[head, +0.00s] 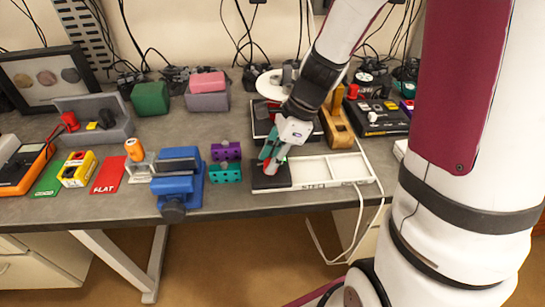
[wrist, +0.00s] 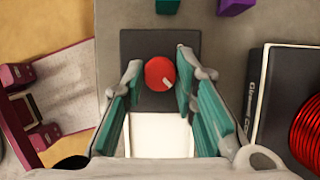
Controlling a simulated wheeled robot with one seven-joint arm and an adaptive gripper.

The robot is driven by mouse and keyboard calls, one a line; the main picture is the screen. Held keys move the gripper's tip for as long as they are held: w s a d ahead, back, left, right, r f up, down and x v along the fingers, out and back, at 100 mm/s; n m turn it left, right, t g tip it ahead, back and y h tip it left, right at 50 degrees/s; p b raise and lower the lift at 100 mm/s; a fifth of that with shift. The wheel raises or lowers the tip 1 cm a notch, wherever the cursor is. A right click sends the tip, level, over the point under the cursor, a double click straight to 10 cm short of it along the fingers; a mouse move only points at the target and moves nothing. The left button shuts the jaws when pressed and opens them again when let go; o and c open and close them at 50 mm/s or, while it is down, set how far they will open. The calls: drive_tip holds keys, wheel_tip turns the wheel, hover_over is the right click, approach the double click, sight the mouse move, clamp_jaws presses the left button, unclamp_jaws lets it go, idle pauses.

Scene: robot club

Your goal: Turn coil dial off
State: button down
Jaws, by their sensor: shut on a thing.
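The coil dial, a small round red knob (wrist: 159,73) with a pale pointer mark toward its lower right in the wrist view, sits on a black square panel (wrist: 135,45). In the head view the red knob (head: 270,167) shows partly behind the fingers, above the black panel (head: 266,182) at the left end of a long white unit (head: 330,183). My gripper (head: 272,155) points down over it. In the wrist view my gripper's teal-padded fingers (wrist: 158,80) stand either side of the knob, shut on it. The right finger overlaps the knob's edge; the left contact is unclear.
A black box (wrist: 258,110) with a red coil (wrist: 308,135) lies to the right in the wrist view. In the head view, purple (head: 226,151) and teal (head: 224,173) blocks and a blue vise (head: 178,183) stand left of my gripper. The table's front edge is close.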

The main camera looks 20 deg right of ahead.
drive_tip(key=n+g, duration=0.1)
drive_tip(key=n, duration=0.1)
drive_tip(key=n+p, duration=0.1)
drive_tip(key=n, duration=0.1)
drive_tip(key=shift+w+n+g+p, duration=0.1)
drive_tip(key=shift+n+g+p, duration=0.2)
drive_tip(key=shift+n+g, duration=0.1)
drive_tip(key=n+g, duration=0.1)
drive_tip(key=n, duration=0.1)
drive_tip(key=n+p, duration=0.1)
drive_tip(key=n, duration=0.1)
drive_tip(key=shift+w+n+g+h, duration=0.1)
drive_tip(key=shift+n+g+h, duration=0.2)
drive_tip(key=shift+g, duration=0.1)
drive_tip(key=n+g+h, duration=0.1)
drive_tip(key=n, duration=0.3)
drive_tip(key=shift+w+a, duration=0.1)
drive_tip(key=shift+n+g+h, duration=0.5)
drive_tip(key=shift+n+h, duration=0.2)
drive_tip(key=shift+n, duration=1.6)
drive_tip(key=shift+a, duration=0.1)
drive_tip(key=c, duration=1.3)
unclamp_jaws()
drive_tip(key=v, duration=1.2)
drive_tip(key=shift+w, duration=0.1)
